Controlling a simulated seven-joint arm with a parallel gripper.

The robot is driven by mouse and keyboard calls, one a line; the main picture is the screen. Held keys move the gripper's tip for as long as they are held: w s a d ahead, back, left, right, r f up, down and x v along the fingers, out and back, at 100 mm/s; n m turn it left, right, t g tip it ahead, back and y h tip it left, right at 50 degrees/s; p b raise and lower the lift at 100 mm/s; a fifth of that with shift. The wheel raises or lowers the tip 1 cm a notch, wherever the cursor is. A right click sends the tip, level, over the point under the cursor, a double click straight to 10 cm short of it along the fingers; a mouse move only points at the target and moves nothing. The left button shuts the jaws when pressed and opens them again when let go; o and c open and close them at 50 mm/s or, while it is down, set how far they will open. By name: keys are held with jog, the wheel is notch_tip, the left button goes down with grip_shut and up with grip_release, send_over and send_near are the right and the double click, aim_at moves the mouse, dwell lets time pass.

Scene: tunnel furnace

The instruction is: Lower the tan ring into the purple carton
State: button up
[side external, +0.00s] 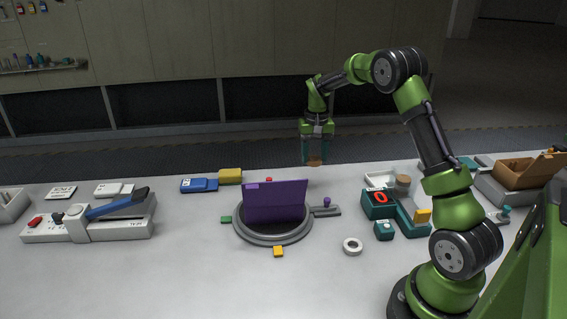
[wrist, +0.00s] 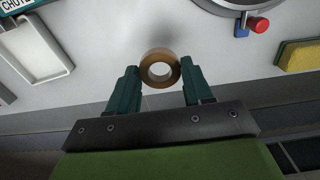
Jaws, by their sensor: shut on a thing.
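My gripper (side external: 314,158) is at the back of the table, above its surface, pointing down. It is shut on the tan ring (wrist: 160,54), which sits between the two teal fingertips in the wrist view. The ring shows as a small tan patch (side external: 314,162) under the fingers in the side view. The purple carton (side external: 275,203) stands on a grey round turntable (side external: 273,238) in the middle of the table, left of and nearer the camera than my gripper. Its tall purple panel faces the side camera, so its inside is hidden.
A lever device (side external: 115,212) is at left, with blue (side external: 199,185) and yellow (side external: 230,176) blocks behind the turntable. A teal unit with a red 0 (side external: 380,197) and a white ring (side external: 352,240) are right of it. A brown open box (side external: 520,175) is far right.

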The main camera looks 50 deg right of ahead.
jog(key=a+r+n, duration=0.4)
jog(key=a+n, duration=0.3)
jog(key=a, duration=0.1)
jog(key=a+r+n, duration=0.3)
jog(key=a+n, duration=0.4)
jog(key=a, duration=0.1)
jog(key=shift+s+a+f+n, duration=0.1)
jog(key=shift+s+f+n, duration=0.4)
jog(key=shift+f, duration=1.4)
jog(key=shift+s+d+f+n, duration=0.1)
jog(key=shift+f+n, duration=0.75)
jog(key=shift+f, duration=1.05)
jog(key=shift+s+a+f+n, duration=0.2)
jog(key=shift+f+n, duration=0.45)
jog(key=shift+f, duration=1.25)
jog(key=shift+d+f, duration=0.1)
jog(key=shift+f, duration=0.3)
jog(key=o, duration=0.9)
jog(key=c, duration=0.4)
jog(key=shift+c, duration=0.2)
